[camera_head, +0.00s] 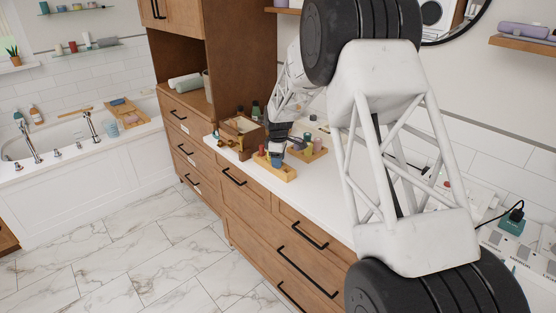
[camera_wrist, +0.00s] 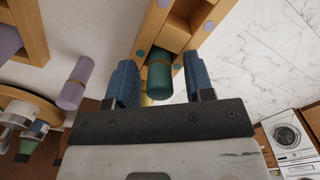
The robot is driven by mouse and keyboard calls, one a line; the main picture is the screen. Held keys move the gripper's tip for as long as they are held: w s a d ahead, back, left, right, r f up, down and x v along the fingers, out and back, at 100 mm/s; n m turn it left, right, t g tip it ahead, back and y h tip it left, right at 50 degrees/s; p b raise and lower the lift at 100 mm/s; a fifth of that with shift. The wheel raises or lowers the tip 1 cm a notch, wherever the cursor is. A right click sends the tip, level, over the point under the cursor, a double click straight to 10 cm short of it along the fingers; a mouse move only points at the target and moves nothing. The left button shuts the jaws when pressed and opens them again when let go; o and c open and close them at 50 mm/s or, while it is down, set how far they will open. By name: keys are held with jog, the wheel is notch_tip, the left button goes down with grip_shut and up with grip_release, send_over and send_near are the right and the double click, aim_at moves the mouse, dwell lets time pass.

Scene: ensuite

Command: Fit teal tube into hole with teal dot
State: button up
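In the wrist view, the teal tube (camera_wrist: 159,82), dark green-teal with a tan band, lies between the two blue fingertips of my gripper (camera_wrist: 160,82). Gaps show on both sides of it, so the gripper looks open around it. The tube's banded end overlaps the wooden rack (camera_wrist: 172,37); I cannot tell whether it is in a hole. In the head view, my gripper (camera_head: 276,152) is low over the rack (camera_head: 283,173) on the counter; the tube is not clear there.
A purple tube (camera_wrist: 75,83) stands left of my gripper. A second wooden rack (camera_wrist: 35,30) is beyond it, and also shows in the head view (camera_head: 318,154). A wooden box (camera_head: 240,131) stands left on the white counter (camera_head: 328,198), whose front strip is clear.

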jog(key=shift+r, duration=0.1)
notch_tip(320, 180, up, 12)
dwell(0.9)
jog(key=shift+r, duration=0.1)
dwell(0.6)
jog(key=s+d+r+m, duration=0.3)
jog(key=s+d+r, duration=0.2)
jog(key=s, duration=0.4)
jog(key=s+d+r+m+t, duration=0.1)
jog(key=s+d+r+m, duration=0.1)
jog(key=s+d+r, duration=0.5)
jog(key=s+d+r+m, duration=0.3)
jog(key=s, duration=0.9)
jog(key=s+d+f+m, duration=0.1)
jog(key=s+d+m, duration=0.1)
jog(key=s, duration=0.8)
jog(key=s+d+f+m+t, duration=0.1)
jog(key=s+d+f+m, duration=0.1)
jog(key=s, duration=0.9)
jog(key=s+d+f+m, duration=0.1)
jog(key=s+d+m, duration=0.2)
jog(key=s, duration=0.8)
jog(key=shift+d+f+m+t, duration=0.3)
jog(key=shift+d+f+m, duration=0.1)
jog(key=shift+m, duration=0.3)
